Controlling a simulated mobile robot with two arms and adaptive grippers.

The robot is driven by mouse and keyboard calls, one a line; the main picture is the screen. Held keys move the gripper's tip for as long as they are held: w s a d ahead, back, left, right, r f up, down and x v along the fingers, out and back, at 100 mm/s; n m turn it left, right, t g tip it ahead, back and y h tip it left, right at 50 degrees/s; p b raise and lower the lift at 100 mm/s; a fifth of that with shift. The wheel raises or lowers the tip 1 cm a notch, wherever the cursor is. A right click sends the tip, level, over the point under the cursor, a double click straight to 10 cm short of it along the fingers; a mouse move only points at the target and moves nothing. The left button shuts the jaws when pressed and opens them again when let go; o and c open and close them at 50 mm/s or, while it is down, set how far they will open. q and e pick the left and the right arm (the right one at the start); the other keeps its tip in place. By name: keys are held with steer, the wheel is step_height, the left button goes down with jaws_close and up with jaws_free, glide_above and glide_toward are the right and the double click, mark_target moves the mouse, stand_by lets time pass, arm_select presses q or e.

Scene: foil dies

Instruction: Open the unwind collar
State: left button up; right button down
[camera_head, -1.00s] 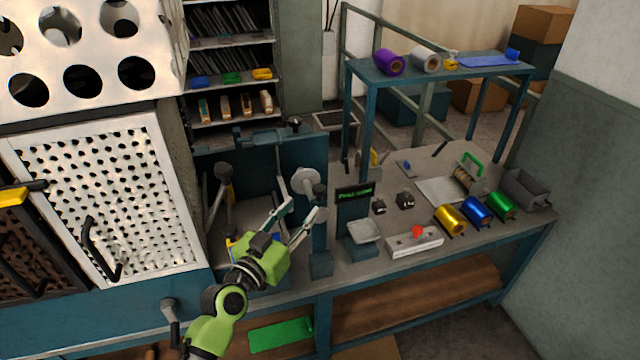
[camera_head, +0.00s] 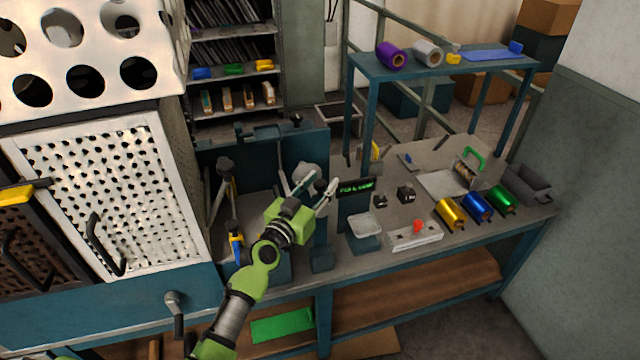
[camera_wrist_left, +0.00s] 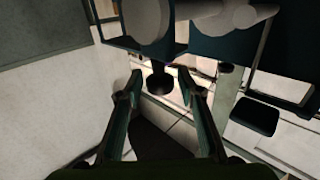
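A round pale-grey disc (camera_head: 304,172), which appears to be the unwind collar, sits on the blue machine frame (camera_head: 318,146). It is partly hidden behind my left gripper (camera_head: 322,181). The left gripper is open and empty, with its fingers pointing toward the disc. In the left wrist view, a big light-grey rounded part (camera_wrist_left: 148,18) is at the top. A dark knob (camera_wrist_left: 158,82) shows between the two open fingertips (camera_wrist_left: 161,79); I cannot tell whether they touch it. My right gripper is not in view.
A small display (camera_head: 356,188) stands just right of the gripper. A scale-like tray (camera_head: 365,226), a white block with a red knob (camera_head: 414,235) and gold, blue and green foil rolls (camera_head: 476,206) are on the bench. A perforated white guard (camera_head: 100,190) stands left.

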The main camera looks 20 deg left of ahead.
arm_select(q)
jaws_close()
steer(key=shift+s+d+f+b, duration=0.15)
steer(key=shift+b, duration=0.2)
steer(key=s+d+f+m+t+h+b, duration=0.1)
steer(key=s+d+f+m+t+b, duration=0.1)
steer(key=s+d+f+b, duration=0.3)
steer(key=s+d+f+m+t+h+b, duration=0.1)
steer(key=s+d+f+m+t+b, duration=0.1)
steer(key=s+d+f+b, duration=0.4)
steer(key=shift+s+d+f+m+h+b, duration=0.35)
steer(key=shift+s+f+m+b, duration=0.55)
steer(key=shift+s+b, duration=2.1)
steer(key=shift+s+a, duration=0.1)
